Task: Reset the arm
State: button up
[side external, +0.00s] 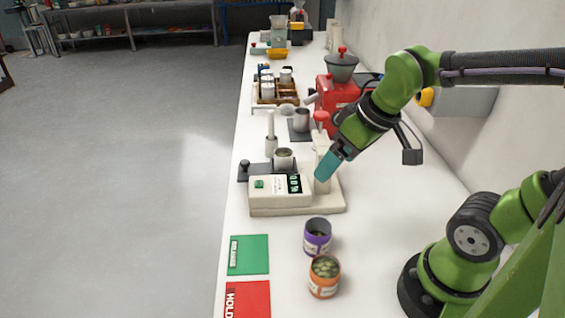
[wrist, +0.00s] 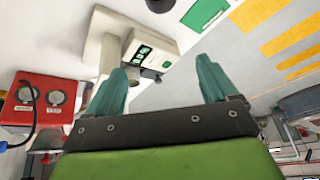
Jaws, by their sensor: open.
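My arm (side external: 400,85) is green and reaches left over the white bench from its base at the lower right. The meter (wrist: 145,47) lies beyond the left finger there. From these views I cannot tell whether a finger touches the meter's post.
A purple jar (side external: 318,238) and an orange jar (side external: 324,278) stand in front of the meter. A green card (side external: 249,255) and a red card (side external: 248,300) lie near the bench's left edge. A red grinder (side external: 338,95) and metal cups (side external: 284,158) stand behind.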

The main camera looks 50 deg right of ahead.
jog(key=r+m, duration=0.1)
jog(key=s+r+m+t+y, duration=0.1)
jog(key=m+t, duration=0.1)
jog(key=m, duration=0.1)
jog(key=shift+s+d+r, duration=0.15)
jog(key=shift+s+r, duration=0.15)
jog(key=shift+r, duration=0.1)
